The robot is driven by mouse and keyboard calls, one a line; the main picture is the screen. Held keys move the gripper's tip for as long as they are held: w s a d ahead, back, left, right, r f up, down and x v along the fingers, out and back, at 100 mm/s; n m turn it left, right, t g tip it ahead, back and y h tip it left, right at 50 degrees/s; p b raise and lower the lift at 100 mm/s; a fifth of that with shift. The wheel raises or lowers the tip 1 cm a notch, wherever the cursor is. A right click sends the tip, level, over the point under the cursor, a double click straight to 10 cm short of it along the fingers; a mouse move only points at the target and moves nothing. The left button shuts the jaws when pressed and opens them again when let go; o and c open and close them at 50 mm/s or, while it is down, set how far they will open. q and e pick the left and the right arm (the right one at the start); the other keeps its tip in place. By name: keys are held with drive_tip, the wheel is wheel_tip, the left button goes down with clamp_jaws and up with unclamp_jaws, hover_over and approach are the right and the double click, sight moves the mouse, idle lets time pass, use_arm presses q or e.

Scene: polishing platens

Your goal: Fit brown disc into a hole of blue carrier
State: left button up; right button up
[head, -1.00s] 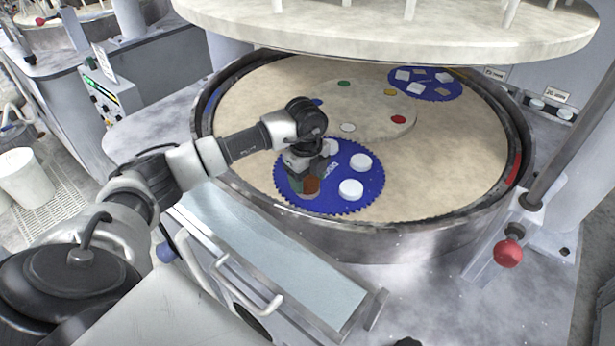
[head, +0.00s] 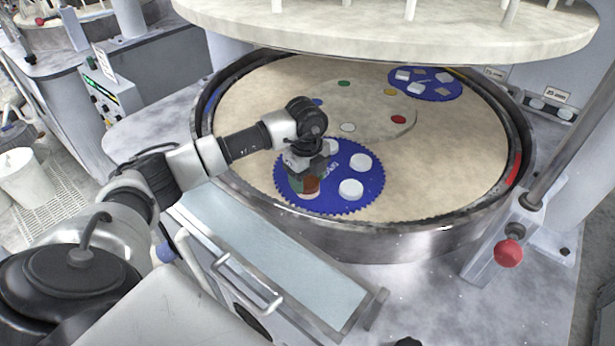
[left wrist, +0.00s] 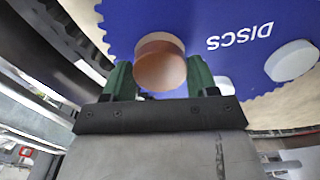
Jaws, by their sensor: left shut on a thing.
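The blue carrier (head: 345,207) is a toothed disc lying on the tan platen, with white discs seated in it. The brown disc (head: 312,184) is held over its near left part. My left gripper (head: 304,183) points down there, shut on the brown disc. In the left wrist view the brown disc (left wrist: 160,71) sits between the green fingers of my left gripper (left wrist: 159,82). A tan hole edge of the blue carrier (left wrist: 190,20) shows just beyond the disc, which partly covers the hole. The disc appears slightly above the carrier. My right gripper is not in view.
A second blue carrier (head: 444,92) with pale square pieces lies at the back right of the platen (head: 450,165). Coloured dots mark the platen's middle. The raised upper plate (head: 400,35) hangs above, and a metal rim (head: 330,240) surrounds the platen.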

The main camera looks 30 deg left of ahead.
sight(306, 181)
use_arm(q)
drive_tip(key=shift+f+b, duration=0.6)
drive_tip(key=shift+f, duration=0.25)
drive_tip(key=o, duration=1.1)
drive_tip(key=shift+o, duration=0.2)
drive_tip(key=shift+r, duration=0.55)
wheel_tip(306, 181, up, 9)
drive_tip(key=b, duration=0.3)
drive_tip(key=shift+a+f, duration=0.1)
drive_tip(key=shift+r, duration=0.5)
